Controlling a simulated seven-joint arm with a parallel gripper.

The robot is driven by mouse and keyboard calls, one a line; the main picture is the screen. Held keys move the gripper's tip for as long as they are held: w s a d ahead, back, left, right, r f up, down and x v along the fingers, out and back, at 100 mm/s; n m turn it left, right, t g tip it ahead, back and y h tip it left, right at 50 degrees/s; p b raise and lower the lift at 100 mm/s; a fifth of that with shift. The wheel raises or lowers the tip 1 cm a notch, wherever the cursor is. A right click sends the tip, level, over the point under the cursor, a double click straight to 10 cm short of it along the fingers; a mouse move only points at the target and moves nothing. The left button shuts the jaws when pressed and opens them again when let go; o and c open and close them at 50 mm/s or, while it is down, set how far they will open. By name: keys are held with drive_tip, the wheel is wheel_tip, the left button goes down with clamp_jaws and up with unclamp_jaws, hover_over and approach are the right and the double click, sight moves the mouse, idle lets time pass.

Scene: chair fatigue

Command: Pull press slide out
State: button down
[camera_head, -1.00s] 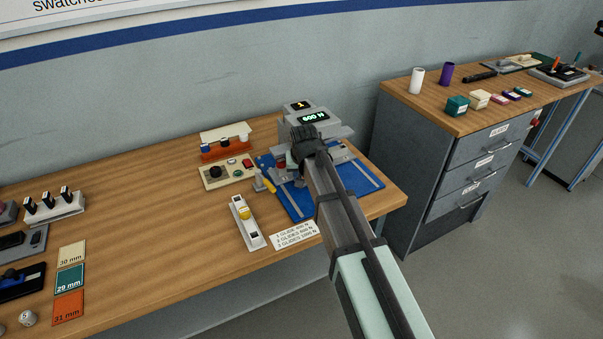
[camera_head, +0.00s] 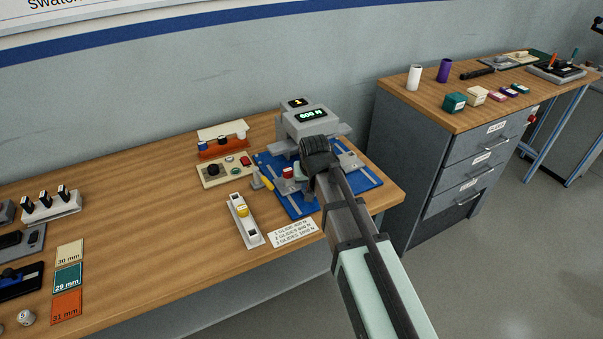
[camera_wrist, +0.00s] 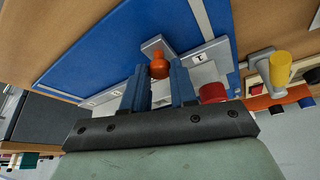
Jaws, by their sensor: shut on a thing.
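The grey press (camera_head: 306,122) stands at the back of a blue base plate (camera_head: 363,178), and its display reads 600 N. The light grey slide (camera_head: 349,161) lies on the plate in front of the press, partly hidden by my arm. In the wrist view the slide (camera_wrist: 207,54) carries an orange knob (camera_wrist: 159,68), which sits between my fingers. My gripper (camera_wrist: 160,82) is shut on this knob. A red cylinder (camera_wrist: 213,92) stands just right of the fingers, and also shows in the head view (camera_head: 288,172).
A yellow-handled lever (camera_head: 264,180) is at the plate's left edge. A control box (camera_head: 225,169), a white holder with a yellow piece (camera_head: 245,221) and a printed card (camera_head: 293,233) lie nearby. A drawer cabinet (camera_head: 455,170) stands to the right.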

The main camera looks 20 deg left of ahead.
drive_tip(key=s+d, duration=0.5)
drive_tip(key=shift+s+d, duration=0.25)
drive_tip(key=c, duration=0.9)
unclamp_jaws()
drive_tip(key=v, duration=1.3)
drive_tip(key=shift+r, duration=0.4)
drive_tip(key=shift+s, duration=0.1)
